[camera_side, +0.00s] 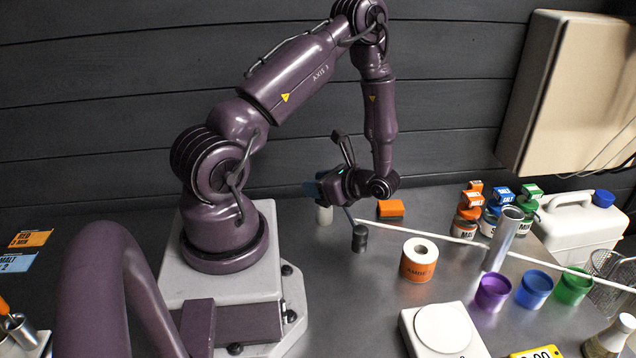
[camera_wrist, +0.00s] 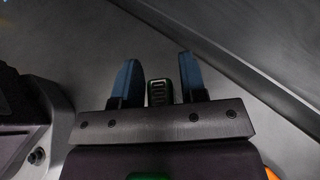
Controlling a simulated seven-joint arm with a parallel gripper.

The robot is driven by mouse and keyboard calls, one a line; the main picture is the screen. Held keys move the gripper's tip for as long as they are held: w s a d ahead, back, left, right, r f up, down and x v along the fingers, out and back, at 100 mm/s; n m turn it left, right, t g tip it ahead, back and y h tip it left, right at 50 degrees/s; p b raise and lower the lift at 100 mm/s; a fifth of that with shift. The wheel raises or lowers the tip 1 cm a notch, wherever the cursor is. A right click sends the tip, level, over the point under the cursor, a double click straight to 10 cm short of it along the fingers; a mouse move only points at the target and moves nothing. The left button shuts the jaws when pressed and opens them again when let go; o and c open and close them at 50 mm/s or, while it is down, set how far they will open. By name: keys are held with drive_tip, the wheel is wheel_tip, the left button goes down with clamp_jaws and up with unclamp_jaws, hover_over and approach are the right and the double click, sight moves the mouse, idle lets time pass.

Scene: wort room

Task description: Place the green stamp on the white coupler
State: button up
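My gripper (camera_side: 312,190) is low over the bench near the back wall, its blue fingers pointing left in the side view. In the wrist view the fingers (camera_wrist: 157,75) are spread, with a gap on each side of a small dark ridged block with green edging (camera_wrist: 160,92), seemingly the green stamp. I cannot clearly make out the stamp in the side view. A short white cylinder (camera_side: 325,214), likely the white coupler, stands upright just below the fingers, partly hidden by the gripper. Whether the stamp touches it is hidden.
A labelled roll (camera_side: 418,262), a scale (camera_side: 443,328), a metal tube (camera_side: 502,240), coloured cups (camera_side: 533,289) and a white jug (camera_side: 575,232) stand further right. A white rod (camera_side: 450,238) crosses the bench.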

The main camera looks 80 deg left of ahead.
drive_tip(key=shift+o, duration=0.5)
drive_tip(key=shift+r, duration=0.15)
drive_tip(key=shift+w+d+r, duration=0.15)
drive_tip(key=shift+w, duration=0.05)
drive_tip(key=v, duration=1.1)
drive_tip(key=s+d+r+n+t+h, duration=0.2)
drive_tip(key=d+r+n+t+h, duration=0.2)
drive_tip(key=d+r+t, duration=0.3)
drive_tip(key=s+d+r+n+t+h, duration=0.3)
drive_tip(key=d+r+n+t+h, duration=0.2)
drive_tip(key=r, duration=1)
drive_tip(key=d+t, duration=0.3)
drive_tip(key=d, duration=0.2)
drive_tip(key=shift+r, duration=0.4)
